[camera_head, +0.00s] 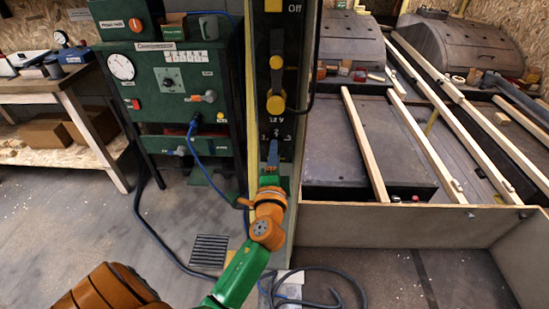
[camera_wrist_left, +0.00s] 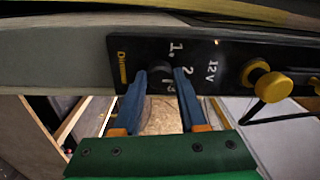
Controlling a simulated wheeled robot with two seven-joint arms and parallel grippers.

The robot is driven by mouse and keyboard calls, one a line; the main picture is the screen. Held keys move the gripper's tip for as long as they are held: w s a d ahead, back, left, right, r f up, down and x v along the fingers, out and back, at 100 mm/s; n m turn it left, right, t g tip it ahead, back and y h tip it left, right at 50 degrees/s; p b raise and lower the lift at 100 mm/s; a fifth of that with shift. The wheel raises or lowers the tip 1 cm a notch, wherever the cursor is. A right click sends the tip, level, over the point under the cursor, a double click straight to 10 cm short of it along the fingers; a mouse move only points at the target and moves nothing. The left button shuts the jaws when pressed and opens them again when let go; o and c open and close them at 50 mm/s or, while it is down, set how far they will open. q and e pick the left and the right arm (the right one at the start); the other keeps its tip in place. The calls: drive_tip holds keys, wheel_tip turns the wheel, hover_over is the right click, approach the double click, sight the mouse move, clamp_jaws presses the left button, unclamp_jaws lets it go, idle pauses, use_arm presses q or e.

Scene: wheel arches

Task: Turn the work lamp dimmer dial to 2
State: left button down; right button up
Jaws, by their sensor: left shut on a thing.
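The dimmer dial (camera_wrist_left: 161,77) is a dark knob on a black panel (camera_wrist_left: 225,60) in the left wrist view. White numbers 1, 2 and 3 and a yellow dimmer label (camera_wrist_left: 122,67) are printed around it. My left gripper (camera_wrist_left: 160,82) has its two blue fingers on either side of the dial and is shut on it. In the head view my left gripper (camera_head: 272,157) is at the lower part of the upright black panel (camera_head: 277,122) and hides the dial. I cannot tell which number the dial points to. My right gripper is not in view.
Yellow knobs (camera_head: 275,103) sit above on the same panel, with a black cable beside them. A green compressor cabinet (camera_head: 170,85) with a gauge stands left. A workbench (camera_head: 60,90) is further left. Wooden strips (camera_head: 365,145) lie over the truck bed at right. Hoses lie on the floor.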

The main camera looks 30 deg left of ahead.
use_arm(q)
drive_tip(key=shift+r, duration=0.15)
idle(0.4)
drive_tip(key=shift+c, duration=2.2)
unclamp_jaws()
drive_tip(key=shift+w, duration=0.1)
drive_tip(key=b+v, duration=0.1)
drive_tip(key=v, duration=0.6)
drive_tip(key=shift+b, duration=0.4)
